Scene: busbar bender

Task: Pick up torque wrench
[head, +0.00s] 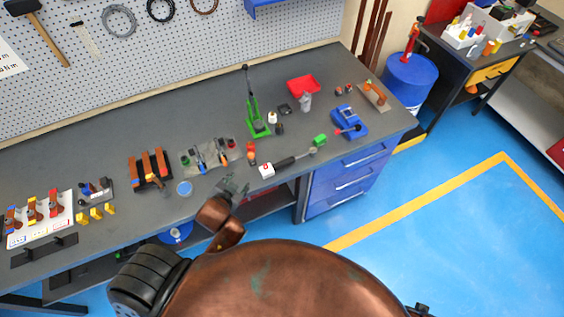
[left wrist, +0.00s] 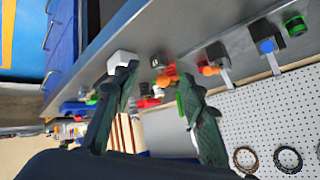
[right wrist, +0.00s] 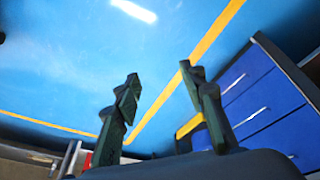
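The torque wrench (head: 287,162) lies on the workbench near its front edge, with a dark handle and a thin grey shaft running up and right. A white block with a red mark (head: 266,171) sits by its handle end; a white block also shows in the left wrist view (left wrist: 122,59). My left gripper (head: 234,185) is at the bench's front edge, left of the wrench and apart from it. Its fingers are open and empty in the left wrist view (left wrist: 157,70). My right gripper (right wrist: 159,72) is open and empty, facing the blue floor.
A green press tool (head: 256,120), a red tray (head: 303,86) and a blue device (head: 349,122) stand behind and right of the wrench. A green block (head: 320,141) lies near its far end. Busbar parts (head: 150,167) stand to the left. Blue drawers (head: 343,183) are below.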

